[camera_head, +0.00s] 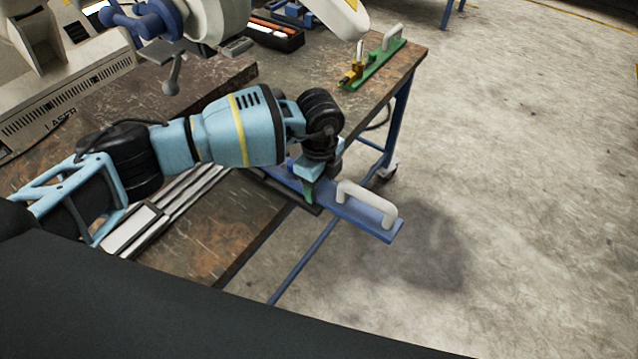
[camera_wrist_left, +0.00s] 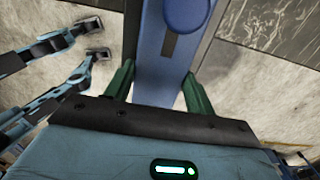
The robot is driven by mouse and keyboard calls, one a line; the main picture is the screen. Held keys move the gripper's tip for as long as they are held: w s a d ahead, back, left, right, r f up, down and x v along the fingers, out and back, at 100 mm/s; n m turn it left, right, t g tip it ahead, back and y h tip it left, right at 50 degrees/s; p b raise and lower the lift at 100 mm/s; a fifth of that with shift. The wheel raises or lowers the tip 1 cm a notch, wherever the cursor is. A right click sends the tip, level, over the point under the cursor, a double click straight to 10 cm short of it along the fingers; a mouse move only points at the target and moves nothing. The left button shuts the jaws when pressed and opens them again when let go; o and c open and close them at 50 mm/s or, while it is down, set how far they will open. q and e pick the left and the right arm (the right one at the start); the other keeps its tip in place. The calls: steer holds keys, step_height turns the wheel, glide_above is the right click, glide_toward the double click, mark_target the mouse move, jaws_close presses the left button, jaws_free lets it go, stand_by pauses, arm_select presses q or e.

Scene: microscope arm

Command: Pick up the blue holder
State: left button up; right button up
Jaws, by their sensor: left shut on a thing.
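The blue holder (camera_head: 347,212) is a long flat blue bar with a white handle near its right end. In the head view it juts past the table's edge over the floor. My left gripper (camera_head: 309,187) points down and is shut on the bar, left of the handle. In the left wrist view, the green fingers of my left gripper (camera_wrist_left: 158,74) stand on both sides of the blue holder (camera_wrist_left: 160,70). My arm hides part of the bar in the head view, and I cannot tell if it touches the table.
The worn brown table (camera_head: 190,245) carries pale metal rails (camera_head: 180,195) beside my left arm. A green holder (camera_head: 385,60) with a pale handle lies at the far corner. A dark box (camera_head: 275,37) and a beige machine (camera_head: 65,95) stand behind. Bare concrete floor lies to the right.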

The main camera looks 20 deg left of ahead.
arm_select(q)
steer(key=c, duration=0.4)
steer(key=shift+w+r, duration=0.1)
steer(key=shift+c, duration=0.2)
arm_select(e)
steer(key=shift+f, duration=0.1)
